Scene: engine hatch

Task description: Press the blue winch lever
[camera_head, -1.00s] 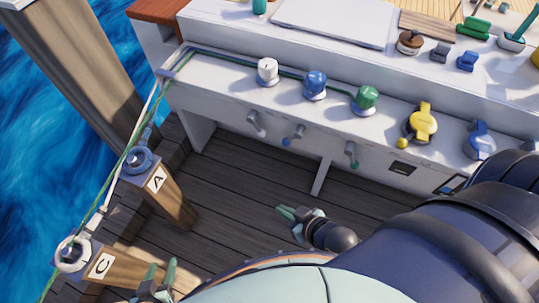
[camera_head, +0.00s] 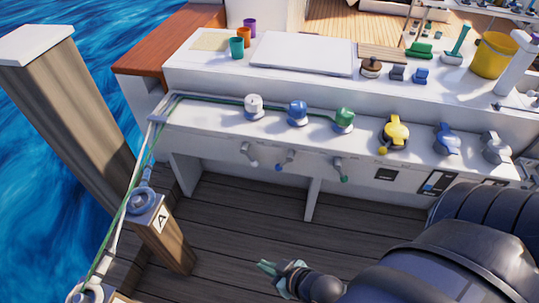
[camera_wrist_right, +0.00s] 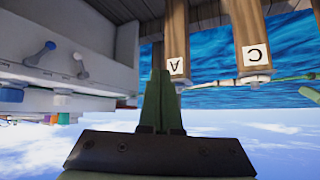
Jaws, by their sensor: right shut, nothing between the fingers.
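The blue winch lever (camera_head: 286,161) is a short grey handle with a blue tip on the white bench's front face, below the blue winch (camera_head: 297,113). It sits between a white lever (camera_head: 250,153) and a green-tipped lever (camera_head: 340,169). The wrist view is upside down and shows the blue-tipped lever (camera_wrist_right: 41,53) at upper left. My right gripper (camera_head: 268,267) is shut and empty, low over the deck and well apart from the lever. Its closed fingers (camera_wrist_right: 161,95) show in the wrist view. My left gripper is not in view.
The white bench (camera_head: 215,125) also carries a yellow lever unit (camera_head: 396,132) and more blue and grey controls to the right. A bench support (camera_head: 312,199) stands under it. Post A (camera_head: 166,238) and a green rope lie at left. The deck in front is clear.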

